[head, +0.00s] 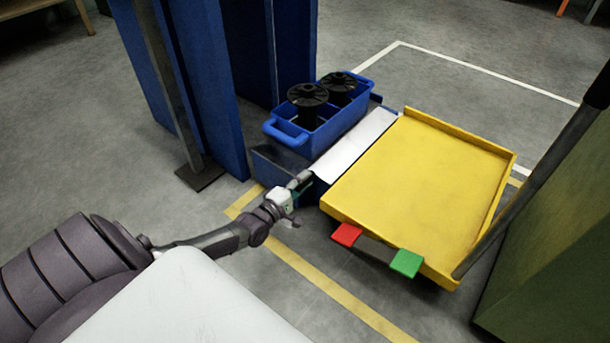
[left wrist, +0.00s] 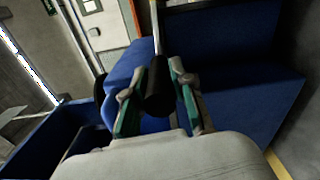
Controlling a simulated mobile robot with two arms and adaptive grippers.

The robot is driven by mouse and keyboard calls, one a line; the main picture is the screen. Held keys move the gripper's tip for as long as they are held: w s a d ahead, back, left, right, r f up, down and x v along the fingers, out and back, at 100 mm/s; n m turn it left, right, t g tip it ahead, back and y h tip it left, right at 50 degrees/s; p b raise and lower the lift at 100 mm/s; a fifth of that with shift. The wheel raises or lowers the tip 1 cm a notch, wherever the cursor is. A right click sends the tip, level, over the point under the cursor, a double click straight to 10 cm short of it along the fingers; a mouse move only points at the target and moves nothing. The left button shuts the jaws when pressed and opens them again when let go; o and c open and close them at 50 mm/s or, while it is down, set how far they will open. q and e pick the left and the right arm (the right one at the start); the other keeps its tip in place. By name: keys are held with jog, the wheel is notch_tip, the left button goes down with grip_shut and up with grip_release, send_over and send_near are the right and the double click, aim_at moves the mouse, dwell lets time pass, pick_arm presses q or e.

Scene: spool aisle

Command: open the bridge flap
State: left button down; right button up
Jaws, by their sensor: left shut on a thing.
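The bridge flap, a pale flat panel (head: 354,143), lies between the blue stand (head: 276,173) on its left and the yellow tray-like platform (head: 425,180) on its right. My left gripper (head: 302,181) is at the flap's near left corner. In the left wrist view my left gripper's green-sided fingers (left wrist: 160,98) are closed around a black cylindrical handle (left wrist: 159,88). A thin pale strip runs up from the handle, seemingly the flap seen edge-on. The fingertips are small in the head view. My right gripper does not show.
A blue divided crate (head: 318,134) with black spools (head: 307,95) stands beside the flap on the blue stand. A red pad (head: 346,235) and a green pad (head: 406,263) are at the platform's near edge. Blue uprights (head: 215,90) stand at left; a green block (head: 560,240) stands at right.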

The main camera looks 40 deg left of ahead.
pick_arm(q)
jog(key=shift+f+n, duration=0.4)
jog(key=shift+n, duration=0.1)
jog(key=shift+b, duration=0.3)
jog(key=c, duration=1)
grip_release()
jog(key=shift+o, duration=0.2)
jog(key=s, duration=1.2)
jog(key=shift+a, duration=0.25)
jog(key=shift+d+r, duration=0.1)
